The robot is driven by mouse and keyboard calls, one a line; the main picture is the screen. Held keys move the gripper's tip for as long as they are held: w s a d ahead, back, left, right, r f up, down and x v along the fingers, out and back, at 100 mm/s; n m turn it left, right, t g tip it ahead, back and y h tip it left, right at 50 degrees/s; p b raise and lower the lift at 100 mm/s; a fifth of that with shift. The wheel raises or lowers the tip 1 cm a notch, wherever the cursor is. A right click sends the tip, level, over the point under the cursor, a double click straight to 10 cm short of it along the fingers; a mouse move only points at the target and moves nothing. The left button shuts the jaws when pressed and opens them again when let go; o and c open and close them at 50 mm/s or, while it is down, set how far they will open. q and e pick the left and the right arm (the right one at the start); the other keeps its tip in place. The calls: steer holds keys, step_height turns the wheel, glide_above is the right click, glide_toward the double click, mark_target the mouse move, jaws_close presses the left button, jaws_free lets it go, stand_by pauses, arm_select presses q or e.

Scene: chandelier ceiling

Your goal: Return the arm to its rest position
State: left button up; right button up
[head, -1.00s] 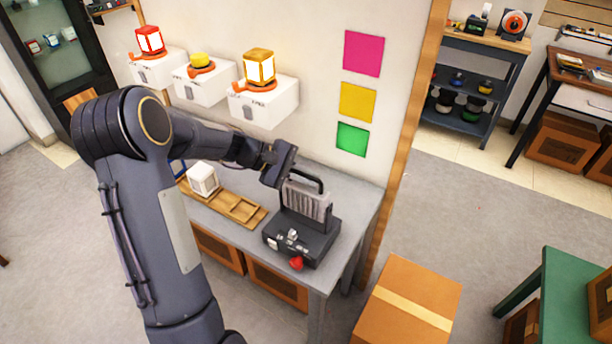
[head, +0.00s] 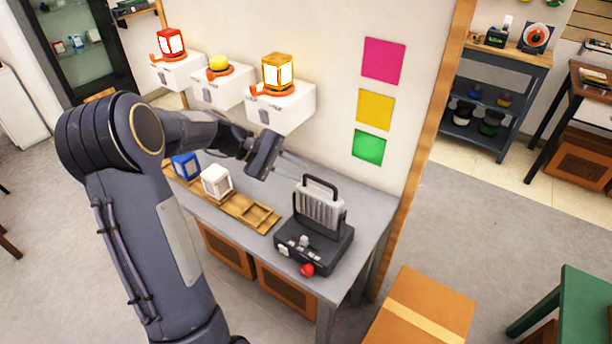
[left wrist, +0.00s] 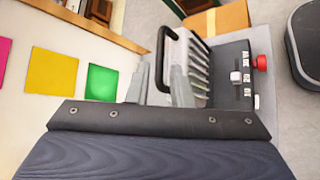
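My left arm (head: 150,210) reaches in from the left over the grey bench (head: 365,215). My left gripper (head: 303,171) is above the bench, just left of the upright handle of a black machine with a ribbed grey block (head: 320,208). Its two fingers stand apart with nothing between them. In the left wrist view the fingers (left wrist: 160,72) also show a gap, with the machine's handle and ribbed block (left wrist: 190,60) beyond and to the right. I cannot tell the exact clearance to the handle. My right gripper is not in view.
A cardboard box (head: 420,305) is on the floor right of the bench.

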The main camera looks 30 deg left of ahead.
arm_select(q)
steer(key=shift+r, duration=0.1)
stand_by(0.4)
steer(key=s+d+r+m+g+y, duration=0.1)
steer(key=s+d+r+m+y, duration=0.3)
steer(key=s+d, duration=0.55)
steer(key=s+d+f+m+y, duration=0.1)
steer(key=s+m, duration=0.3)
steer(key=s, duration=0.4)
steer(key=s+d+f+m+t+y, duration=0.1)
steer(key=s+f+m, duration=0.1)
steer(key=s, duration=0.5)
steer(key=shift+s+d+f+m, duration=0.25)
steer(key=shift+s+m, duration=0.1)
steer(key=shift+m, duration=0.55)
steer(key=shift+w, duration=0.1)
